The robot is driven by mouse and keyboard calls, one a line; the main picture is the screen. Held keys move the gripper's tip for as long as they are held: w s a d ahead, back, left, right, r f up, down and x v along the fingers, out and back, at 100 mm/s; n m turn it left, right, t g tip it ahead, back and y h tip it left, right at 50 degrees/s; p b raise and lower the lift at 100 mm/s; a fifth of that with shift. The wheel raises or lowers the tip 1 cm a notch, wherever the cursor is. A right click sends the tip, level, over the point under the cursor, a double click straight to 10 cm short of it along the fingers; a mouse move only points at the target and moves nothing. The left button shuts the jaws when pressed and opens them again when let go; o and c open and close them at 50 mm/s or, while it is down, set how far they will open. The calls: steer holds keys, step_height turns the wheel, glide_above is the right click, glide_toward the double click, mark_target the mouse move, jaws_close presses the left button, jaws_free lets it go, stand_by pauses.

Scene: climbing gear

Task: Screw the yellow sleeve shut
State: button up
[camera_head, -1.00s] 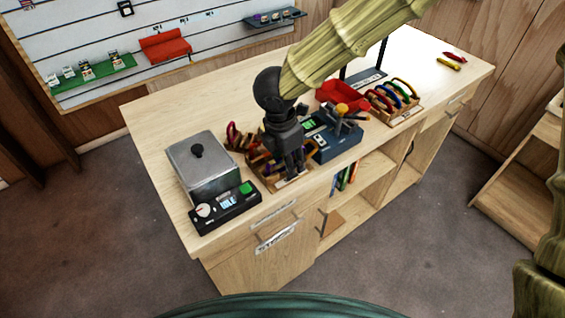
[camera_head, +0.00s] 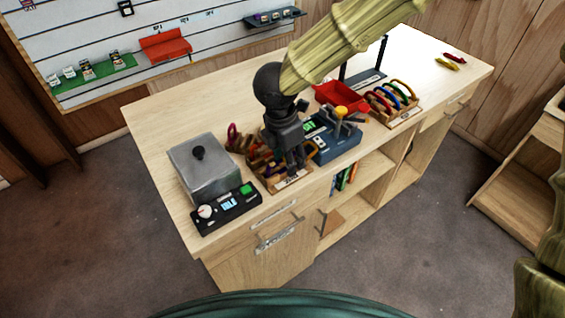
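My gripper (camera_head: 293,168) points down over a wooden rack (camera_head: 290,184) of coloured carabiners at the middle front of the bench. Its dark fingers cover part of the rack. Whether they are open, or touch or hold a carabiner, is too small to tell. Carabiners (camera_head: 262,160) with orange, purple and yellowish parts show left of the fingers. I cannot make out a yellow sleeve or its position for certain.
A grey lidded metal box (camera_head: 205,175) and a black control unit (camera_head: 228,208) stand to the left. A blue device (camera_head: 338,146) stands close on the right. Beyond are a red bin (camera_head: 338,93) and another carabiner rack (camera_head: 403,113). A yellow item (camera_head: 447,65) lies far right.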

steer(key=shift+r+p, duration=0.3)
steer(key=shift+r, duration=0.15)
stand_by(0.3)
steer(key=shift+w+a+p, duration=0.35)
steer(key=shift+w+a, duration=0.35)
steer(key=shift+w, duration=0.25)
steer(key=shift+f, duration=0.1)
steer(key=shift+s+d+f+b, duration=0.15)
steer(key=shift+f+b, duration=0.35)
steer(key=shift+f, duration=0.2)
steer(key=shift+s+d+f+b, duration=0.15)
steer(key=shift+f+b, duration=0.35)
steer(key=shift+f, duration=0.15)
steer(key=shift+s+d, duration=0.45)
steer(key=shift+s, duration=0.2)
